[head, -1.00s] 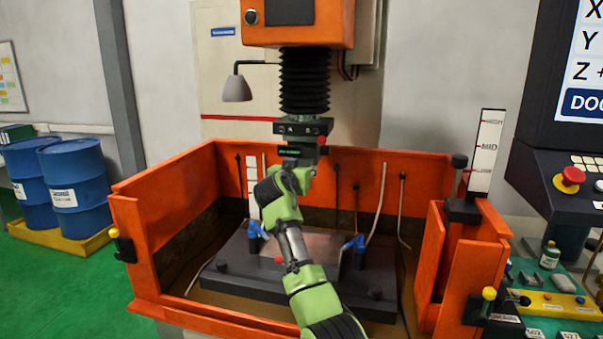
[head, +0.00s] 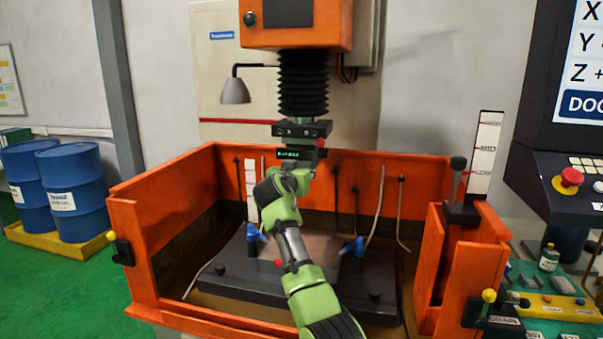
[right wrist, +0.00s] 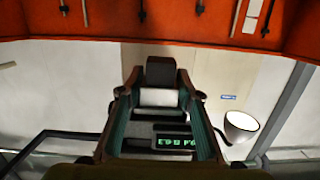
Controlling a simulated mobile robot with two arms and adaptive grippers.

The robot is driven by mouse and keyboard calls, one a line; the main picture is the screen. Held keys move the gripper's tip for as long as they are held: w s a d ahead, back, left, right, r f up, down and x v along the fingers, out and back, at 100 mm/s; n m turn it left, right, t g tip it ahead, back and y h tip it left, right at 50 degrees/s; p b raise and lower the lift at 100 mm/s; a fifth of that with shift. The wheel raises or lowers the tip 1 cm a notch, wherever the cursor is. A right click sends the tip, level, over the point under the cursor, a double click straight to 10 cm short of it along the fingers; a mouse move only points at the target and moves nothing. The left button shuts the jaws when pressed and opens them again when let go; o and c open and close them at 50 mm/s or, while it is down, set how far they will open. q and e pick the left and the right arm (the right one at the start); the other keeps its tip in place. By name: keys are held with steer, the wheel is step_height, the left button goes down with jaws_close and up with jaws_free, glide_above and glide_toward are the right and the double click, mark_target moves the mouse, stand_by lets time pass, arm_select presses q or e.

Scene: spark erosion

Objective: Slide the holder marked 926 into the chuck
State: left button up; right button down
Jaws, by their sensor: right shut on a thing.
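The chuck (head: 302,129) hangs under the black bellows of the orange machine head. My right gripper (right wrist: 158,84) is shut on a block-shaped holder (right wrist: 158,98), silvery in the middle with a dark end, between teal-lined fingers. In the head view my right gripper is just below the chuck, its fingers and the holder mostly hidden by my wrist. I cannot read a 926 mark, nor tell whether holder and chuck touch. My left gripper is not in view.
An orange tank (head: 130,233) surrounds the dark work table (head: 225,272), which carries blue clamps (head: 254,237) and a metal plate. Hoses and rods stand along the back wall. A grey lamp (head: 235,91) hangs left of the bellows. A control panel (head: 560,165) stands at right.

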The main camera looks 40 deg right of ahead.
steer(key=shift+b, duration=0.3)
stand_by(0.5)
steer(key=c, duration=1.4)
jaws_free()
steer(key=shift+s, duration=0.1)
steer(key=o, duration=0.4)
steer(key=shift+f, duration=0.15)
steer(key=shift+f+v, duration=0.25)
steer(key=shift+v, duration=1.4)
steer(key=shift+f+v, duration=0.25)
steer(key=shift+v, duration=1.4)
steer(key=shift+f+v, duration=0.3)
steer(key=shift+v, duration=1.4)
